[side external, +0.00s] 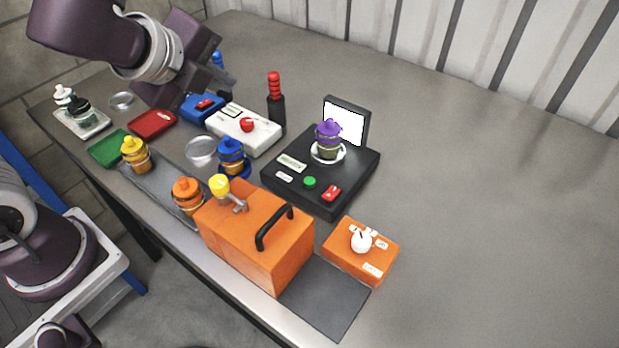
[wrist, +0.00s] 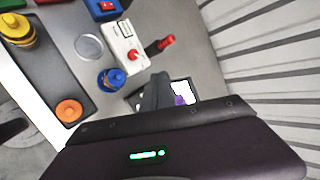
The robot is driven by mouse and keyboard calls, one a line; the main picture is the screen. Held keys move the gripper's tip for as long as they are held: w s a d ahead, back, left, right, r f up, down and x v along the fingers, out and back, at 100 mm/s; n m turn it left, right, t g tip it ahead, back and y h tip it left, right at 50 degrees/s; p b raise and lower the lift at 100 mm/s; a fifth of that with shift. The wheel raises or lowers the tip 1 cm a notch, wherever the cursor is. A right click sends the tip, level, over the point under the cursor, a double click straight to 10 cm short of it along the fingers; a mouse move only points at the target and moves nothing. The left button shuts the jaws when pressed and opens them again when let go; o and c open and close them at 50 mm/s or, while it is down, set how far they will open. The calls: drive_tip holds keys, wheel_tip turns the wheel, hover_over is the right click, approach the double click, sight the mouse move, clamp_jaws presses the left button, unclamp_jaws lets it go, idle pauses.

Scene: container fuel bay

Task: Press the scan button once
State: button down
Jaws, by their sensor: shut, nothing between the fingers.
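A black scanner-like unit (side external: 352,186) stands mid-table with a lit white screen (side external: 345,120) at its back. My gripper (side external: 190,92) is shut and empty, above the table to the left of the unit. In the wrist view my gripper (wrist: 156,92) hides most of the unit; part of the screen (wrist: 188,90) shows and the button is hidden.
An orange case (side external: 255,245) with a black handle and an orange box (side external: 361,252) with a white knob stand in front. A white box (side external: 243,130) with a red knob, a red-handled tool (side external: 275,100) and a blue-capped container (side external: 232,158) stand left. The right side is clear.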

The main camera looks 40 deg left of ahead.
drive_tip(key=w+d+f+m+h, duration=0.3)
drive_tip(key=d+m, duration=0.3)
drive_tip(key=d, duration=0.1)
drive_tip(key=m+h, duration=0.2)
drive_tip(key=m, duration=0.3)
hover_over(305, 183)
wheel_tip(305, 183, down, 2)
drive_tip(key=shift+f+g, duration=0.25)
drive_tip(key=shift+g, duration=0.15)
drive_tip(key=shift+f, duration=4.4)
drive_tip(key=shift+f, duration=0.1)
drive_tip(key=shift+f, duration=0.3)
